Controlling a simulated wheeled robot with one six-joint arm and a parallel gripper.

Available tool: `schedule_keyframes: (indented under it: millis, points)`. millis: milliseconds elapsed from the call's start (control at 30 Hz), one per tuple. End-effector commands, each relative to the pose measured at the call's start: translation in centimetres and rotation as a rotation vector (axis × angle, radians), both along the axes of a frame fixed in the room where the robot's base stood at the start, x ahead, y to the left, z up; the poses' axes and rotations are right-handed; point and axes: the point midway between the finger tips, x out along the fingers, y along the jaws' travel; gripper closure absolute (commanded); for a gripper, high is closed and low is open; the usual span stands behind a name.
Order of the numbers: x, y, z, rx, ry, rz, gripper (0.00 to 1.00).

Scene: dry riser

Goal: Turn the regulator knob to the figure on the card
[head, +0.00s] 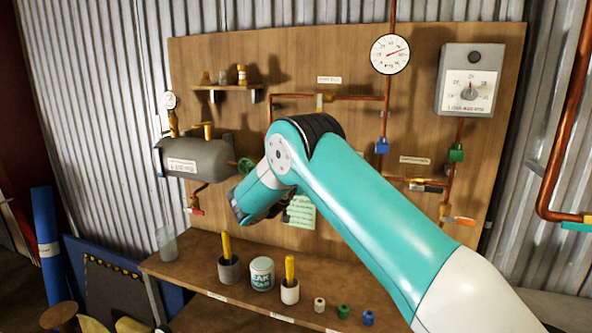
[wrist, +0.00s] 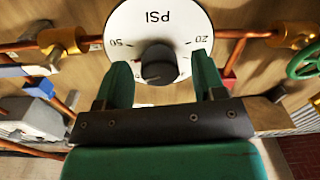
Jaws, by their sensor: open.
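The regulator knob (wrist: 158,65) is a round black knob at the middle of a white dial (wrist: 140,18) marked PSI, with 50 and 20 readable, upside down in the wrist view. My gripper (wrist: 161,60) is open, with one green finger on each side of the knob. A gap seems to show on both sides; I cannot tell how deep the fingers reach. In the head view my arm hides the knob and most of the gripper. A pale green card (head: 301,210) with writing hangs on the board, partly covered; its figure is unreadable.
A round gauge (head: 390,53) and a grey box with a dial (head: 469,80) are on the board's upper right. A grey tank (head: 193,155) is at left. Copper pipes run beside the dial. Cups and coloured caps stand on the bench (head: 190,255) below.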

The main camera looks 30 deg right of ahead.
Motion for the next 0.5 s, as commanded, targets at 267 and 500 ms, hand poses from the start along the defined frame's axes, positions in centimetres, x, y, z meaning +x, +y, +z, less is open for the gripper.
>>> schedule_keyframes:
  millis: [267,500]
  points:
    - [0.25,-0.28,-0.03,0.000,0.000,0.001,0.37]
    - [0.23,-0.25,-0.02,0.000,0.000,0.001,0.78]
